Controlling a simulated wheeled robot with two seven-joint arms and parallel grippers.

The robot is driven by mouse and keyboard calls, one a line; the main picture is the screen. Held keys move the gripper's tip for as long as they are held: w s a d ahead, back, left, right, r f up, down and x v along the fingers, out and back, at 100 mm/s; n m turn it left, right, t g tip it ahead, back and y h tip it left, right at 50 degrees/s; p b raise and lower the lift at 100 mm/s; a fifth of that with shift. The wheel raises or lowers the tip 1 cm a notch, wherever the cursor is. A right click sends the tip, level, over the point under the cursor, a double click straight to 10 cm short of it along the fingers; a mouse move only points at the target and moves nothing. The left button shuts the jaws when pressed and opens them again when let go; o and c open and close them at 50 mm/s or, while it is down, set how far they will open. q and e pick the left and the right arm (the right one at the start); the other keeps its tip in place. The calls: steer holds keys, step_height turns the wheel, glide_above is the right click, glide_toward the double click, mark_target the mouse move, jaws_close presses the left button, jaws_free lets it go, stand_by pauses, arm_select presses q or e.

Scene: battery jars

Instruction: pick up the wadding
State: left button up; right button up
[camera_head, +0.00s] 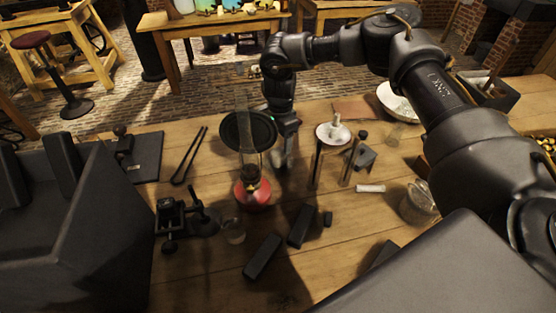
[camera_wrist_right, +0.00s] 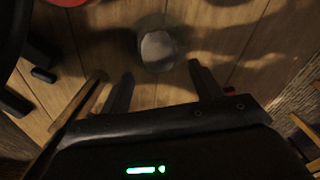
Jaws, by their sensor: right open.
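In the right wrist view a pale, whitish rounded lump, seemingly the wadding (camera_wrist_right: 158,48), shows within the rim of a clear round glass vessel (camera_wrist_right: 160,68) on the planks. My right gripper (camera_wrist_right: 160,82) is open and empty, its two dark fingers apart with the lump beyond and between their tips. In the head view the right gripper (camera_head: 284,162) points down just right of the lamp, and I cannot make out the lump.
A red-based lamp (camera_head: 253,193) with a glass chimney stands close to the right gripper. A tripod with a white dish (camera_head: 333,134) stands to its right. Black bars (camera_head: 262,256), a small glass (camera_head: 233,231) and a clamp (camera_head: 172,222) are nearer.

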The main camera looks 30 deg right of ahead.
mark_target(279, 151)
steer(key=shift+s+a+f+b, duration=0.1)
steer(key=shift+f+b, duration=0.25)
steer(key=shift+f, duration=0.1)
steer(key=f+b, duration=0.3)
steer(key=shift+a+f, duration=0.25)
steer(key=shift+f, duration=0.45)
steer(key=shift+r, duration=0.1)
steer(key=c, duration=0.5)
arm_select(q)
steer(key=f, duration=0.1)
steer(key=a+f, duration=0.1)
steer(key=f, duration=0.1)
steer(key=shift+w+a+f, duration=0.15)
steer(key=shift+a+f, duration=0.2)
arm_select(e)
steer(key=c, duration=0.5)
